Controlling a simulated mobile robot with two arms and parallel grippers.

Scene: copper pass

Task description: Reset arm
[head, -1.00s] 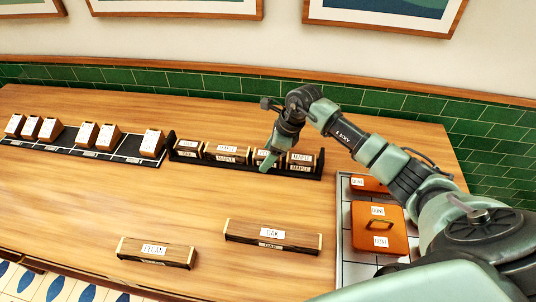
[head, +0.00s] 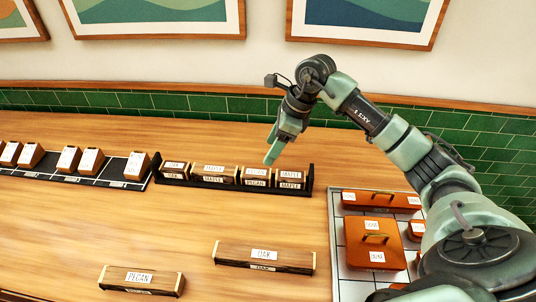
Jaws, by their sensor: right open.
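My right gripper (head: 272,153) is raised, pointing down in front of and above the black rack (head: 232,189) of labelled wooden blocks. It is open, and I see nothing between its fingers. Its arm comes in from the right. My left gripper is not in the head view.
An oak block (head: 264,257) and a pecan block (head: 142,280) lie at the front of the wooden table (head: 110,215). A black strip with several tilted wooden blocks (head: 68,158) is at left. Orange lidded boxes (head: 372,240) sit on a tiled tray (head: 350,287) at right. The table's middle is clear.

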